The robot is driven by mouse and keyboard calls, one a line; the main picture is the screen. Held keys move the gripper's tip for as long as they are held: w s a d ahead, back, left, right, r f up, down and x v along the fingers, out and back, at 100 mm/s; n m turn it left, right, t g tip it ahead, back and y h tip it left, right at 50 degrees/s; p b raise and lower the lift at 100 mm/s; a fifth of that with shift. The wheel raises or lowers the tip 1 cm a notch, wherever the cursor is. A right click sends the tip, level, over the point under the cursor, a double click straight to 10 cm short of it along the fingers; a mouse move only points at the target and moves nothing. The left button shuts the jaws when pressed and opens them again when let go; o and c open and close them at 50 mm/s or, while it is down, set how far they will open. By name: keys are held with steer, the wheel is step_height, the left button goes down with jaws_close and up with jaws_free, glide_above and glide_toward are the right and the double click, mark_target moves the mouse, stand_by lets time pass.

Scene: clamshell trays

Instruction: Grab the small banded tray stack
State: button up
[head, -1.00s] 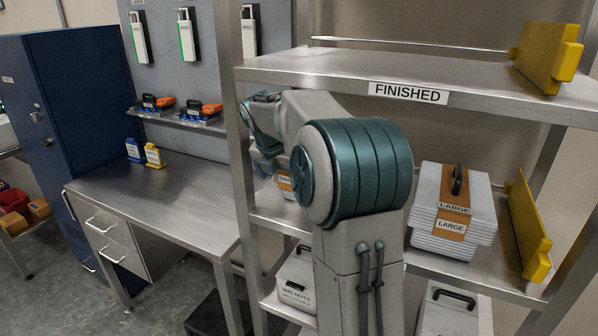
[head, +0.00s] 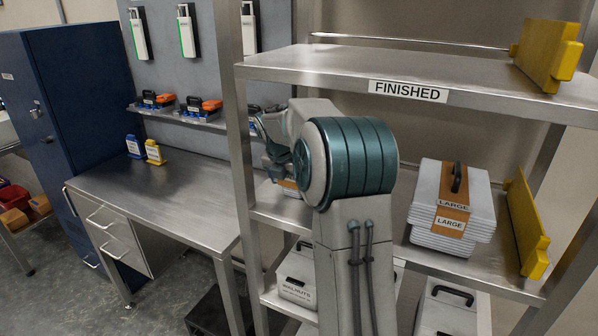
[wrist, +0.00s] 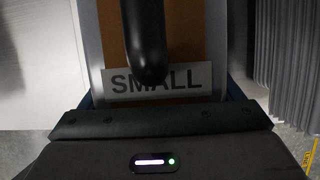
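The small banded tray stack (wrist: 213,50) fills the middle of the wrist view. It has a brown band (wrist: 188,40), a white SMALL label (wrist: 190,80) and a black handle (wrist: 147,40). My gripper (wrist: 160,98) is right up against the stack in this view, with dark bluish finger edges wide apart on either side of it. No finger is seen closed on the handle. In the head view the stack (head: 289,184) is mostly hidden behind my gripper (head: 279,160) and arm, on the shelf below the FINISHED shelf. Whether the fingers touch the stack cannot be told.
The large banded stack (head: 478,215) stands to the right on the same shelf, beside a yellow divider (head: 525,225). Grey stacked tray edges (wrist: 290,60) are close on the right in the wrist view. A shelf post (head: 232,120) stands left of the arm.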

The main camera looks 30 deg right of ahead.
steer(key=shift+c, duration=1)
steer(key=shift+r, duration=0.1)
